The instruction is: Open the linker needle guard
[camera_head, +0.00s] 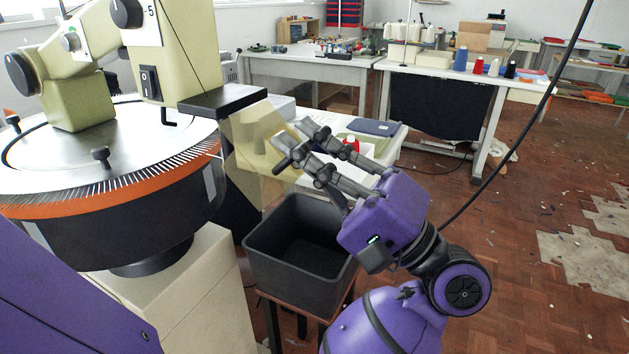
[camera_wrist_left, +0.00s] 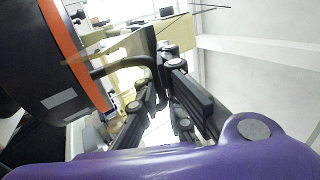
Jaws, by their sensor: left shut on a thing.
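The linker needle guard (camera_head: 258,150) is a translucent yellowish plate hanging below a dark bracket (camera_head: 222,101) at the right side of the linker (camera_head: 110,200). In the left wrist view the guard (camera_wrist_left: 125,47) is a see-through panel beside the orange-rimmed dial, with a dark bent handle (camera_wrist_left: 118,67) on it. My left gripper (camera_head: 290,146) is at the guard's right edge. In the left wrist view its fingers (camera_wrist_left: 158,85) are shut on the handle's end; the exact contact is partly hidden by the fingers. My right gripper is not in view.
A dark open bin (camera_head: 272,247) stands on a small stand below the guard and my gripper. The linker's needle ring (camera_head: 130,180) curves close by on the left. A table with a blue folded item (camera_head: 373,127) stands behind.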

